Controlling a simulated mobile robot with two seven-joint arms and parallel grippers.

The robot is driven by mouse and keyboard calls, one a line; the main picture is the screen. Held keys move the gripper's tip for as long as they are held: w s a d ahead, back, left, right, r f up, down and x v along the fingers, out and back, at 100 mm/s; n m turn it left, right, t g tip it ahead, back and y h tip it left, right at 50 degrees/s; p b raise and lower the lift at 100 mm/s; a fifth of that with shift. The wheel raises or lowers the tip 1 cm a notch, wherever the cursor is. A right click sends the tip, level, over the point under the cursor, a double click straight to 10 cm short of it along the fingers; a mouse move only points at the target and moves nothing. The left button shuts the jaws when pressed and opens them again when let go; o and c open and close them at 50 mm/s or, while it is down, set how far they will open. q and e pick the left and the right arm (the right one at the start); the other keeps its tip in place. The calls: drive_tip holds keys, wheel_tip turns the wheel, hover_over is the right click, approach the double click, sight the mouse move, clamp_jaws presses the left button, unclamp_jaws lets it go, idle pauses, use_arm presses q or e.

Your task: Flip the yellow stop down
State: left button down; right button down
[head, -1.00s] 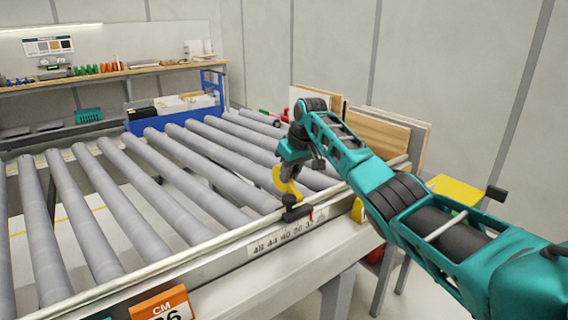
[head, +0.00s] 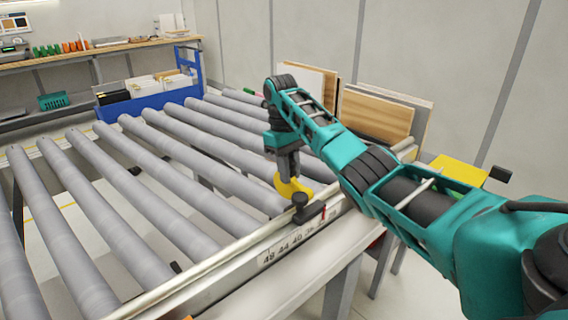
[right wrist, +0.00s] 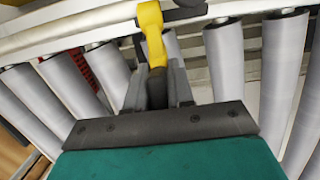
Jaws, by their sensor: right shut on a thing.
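The yellow stop (head: 291,187) is a curved arm joined to a black clamp (head: 309,211) on the near rail of the roller conveyor. It reaches from the rail out over the rollers, low and leaning toward them. My right gripper (head: 288,169) comes down from above and is shut on the stop's free end. In the right wrist view, the yellow arm (right wrist: 151,30) runs up from between my right gripper's fingers (right wrist: 157,88), and a dark end piece sits between them. The exact contact is partly hidden. My left gripper is not in view.
Grey rollers (head: 150,188) fill the conveyor. A number scale (head: 288,247) runs along the near rail (head: 215,265). Wood panels (head: 376,116) lean behind my right arm. A blue rack (head: 142,103) stands at the far end, with a workbench (head: 85,50) along the wall.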

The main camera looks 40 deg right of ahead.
drive_tip(key=shift+w+a+f+g+b, duration=0.1)
drive_tip(key=shift+w+f+g+b, duration=0.1)
drive_tip(key=shift+f+g+b, duration=0.15)
drive_tip(key=shift+w+f+g+b, duration=0.1)
drive_tip(key=shift+f+g+b, duration=0.1)
drive_tip(key=shift+g+b, duration=0.25)
drive_tip(key=shift+w+f+b, duration=0.1)
drive_tip(key=shift+b, duration=0.5)
drive_tip(key=shift+g, duration=0.3)
drive_tip(key=c, duration=1.2)
unclamp_jaws()
drive_tip(key=shift+o, duration=0.6)
